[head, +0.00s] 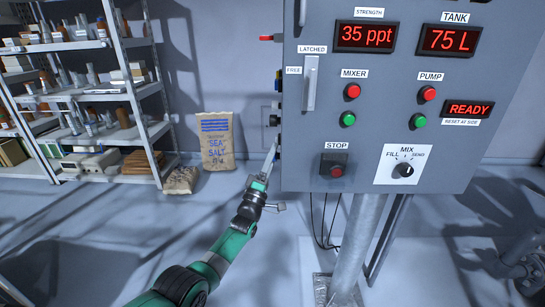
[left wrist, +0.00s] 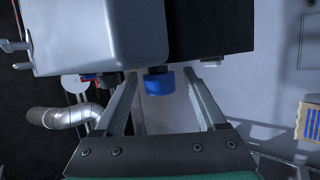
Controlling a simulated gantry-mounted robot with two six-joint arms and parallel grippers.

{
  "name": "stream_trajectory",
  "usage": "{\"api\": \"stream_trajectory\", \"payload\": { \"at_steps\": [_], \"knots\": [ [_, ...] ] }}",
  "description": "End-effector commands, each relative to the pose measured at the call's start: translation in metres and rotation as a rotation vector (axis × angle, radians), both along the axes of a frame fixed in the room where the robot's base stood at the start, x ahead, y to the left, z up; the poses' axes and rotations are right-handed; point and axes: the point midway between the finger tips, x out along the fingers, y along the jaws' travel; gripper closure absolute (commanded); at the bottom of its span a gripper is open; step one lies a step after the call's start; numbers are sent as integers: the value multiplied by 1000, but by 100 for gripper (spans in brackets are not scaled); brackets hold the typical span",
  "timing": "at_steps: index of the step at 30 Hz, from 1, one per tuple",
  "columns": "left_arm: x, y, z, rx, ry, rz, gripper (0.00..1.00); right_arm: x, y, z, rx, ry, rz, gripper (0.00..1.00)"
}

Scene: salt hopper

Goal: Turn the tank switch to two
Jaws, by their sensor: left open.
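The grey control box (head: 345,110) fills the upper right of the head view. Its TANK display (head: 450,40) reads 75 L. No switch marked with a two shows on its front. On its left side, small dark fittings (head: 275,120) show edge-on, their labels unreadable. My left gripper (head: 272,150) is at that side, low. In the left wrist view my left gripper (left wrist: 162,76) is open, with a blue knob (left wrist: 159,82) between its fingers near the tips. I cannot tell whether they touch it or whether it is the tank switch. My right gripper is out of view.
The front holds a FILL, MIX, SEND knob (head: 406,170) and a STOP button (head: 336,171). A handle (head: 310,84) is on its left front. Salt sacks (head: 217,140) and a loaded shelf (head: 122,60) stand at the left. A post (head: 358,250) supports the box.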

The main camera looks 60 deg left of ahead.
Motion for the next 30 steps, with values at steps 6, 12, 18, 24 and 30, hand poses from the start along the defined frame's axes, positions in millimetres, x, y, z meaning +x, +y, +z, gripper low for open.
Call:
{"api": "stream_trajectory", "payload": {
  "at_steps": [6,12,18,24,30],
  "knots": [
    [-4,-2,-2,-1,1,0,27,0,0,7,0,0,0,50],
    [-27,-15,-18,-3,4,0,27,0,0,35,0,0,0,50],
    [-62,-33,-49,-2,4,0,27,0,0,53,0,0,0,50],
    [-80,-43,-66,0,0,0,27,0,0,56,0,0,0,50],
    [-83,-44,-69,0,0,0,27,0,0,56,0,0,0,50]
  ]
}}
